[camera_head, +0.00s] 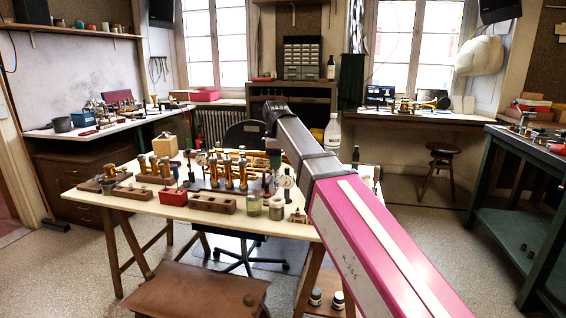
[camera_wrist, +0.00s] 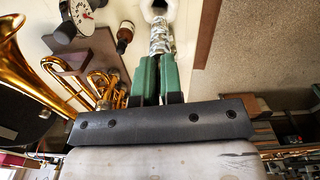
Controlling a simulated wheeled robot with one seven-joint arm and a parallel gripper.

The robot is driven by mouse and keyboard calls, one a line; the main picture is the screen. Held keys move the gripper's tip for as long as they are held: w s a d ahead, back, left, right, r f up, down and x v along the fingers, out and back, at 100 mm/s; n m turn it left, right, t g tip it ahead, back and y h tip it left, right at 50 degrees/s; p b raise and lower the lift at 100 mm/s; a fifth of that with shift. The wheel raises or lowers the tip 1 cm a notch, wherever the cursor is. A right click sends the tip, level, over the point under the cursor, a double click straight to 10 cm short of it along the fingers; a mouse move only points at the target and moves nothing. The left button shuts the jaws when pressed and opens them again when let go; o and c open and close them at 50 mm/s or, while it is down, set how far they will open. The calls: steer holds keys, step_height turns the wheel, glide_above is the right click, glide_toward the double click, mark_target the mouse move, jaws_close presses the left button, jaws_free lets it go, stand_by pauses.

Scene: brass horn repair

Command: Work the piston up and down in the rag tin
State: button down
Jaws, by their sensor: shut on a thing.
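My gripper (camera_wrist: 158,68) has green fingers shut on a silver, mottled cylinder, which looks like the piston (camera_wrist: 160,40). The piston's far end meets a whitish, round-rimmed thing (camera_wrist: 149,12) at the top of the wrist view, perhaps the rag tin; I cannot tell how far in the piston is. In the head view my gripper (camera_head: 274,160) points down over the front right of the worktable, and the piston is too small to make out. A small pale tin (camera_head: 276,208) stands below the gripper there, beside a greenish glass jar (camera_head: 254,204).
A dial gauge (camera_head: 287,183) stands close by; it also shows in the wrist view (camera_wrist: 82,12). A brass horn bell (camera_wrist: 18,62) lies left of the gripper. Brass valves (camera_head: 232,175), a wooden block (camera_head: 211,203) and a red box (camera_head: 173,197) crowd the table (camera_head: 140,198).

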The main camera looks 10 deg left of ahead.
mark_target(276, 182)
steer(key=shift+f, duration=1.9)
stand_by(0.3)
steer(key=shift+f, duration=1.85)
stand_by(0.4)
steer(key=shift+f, duration=1.75)
steer(key=shift+r, duration=0.15)
steer(key=shift+r, duration=1.6)
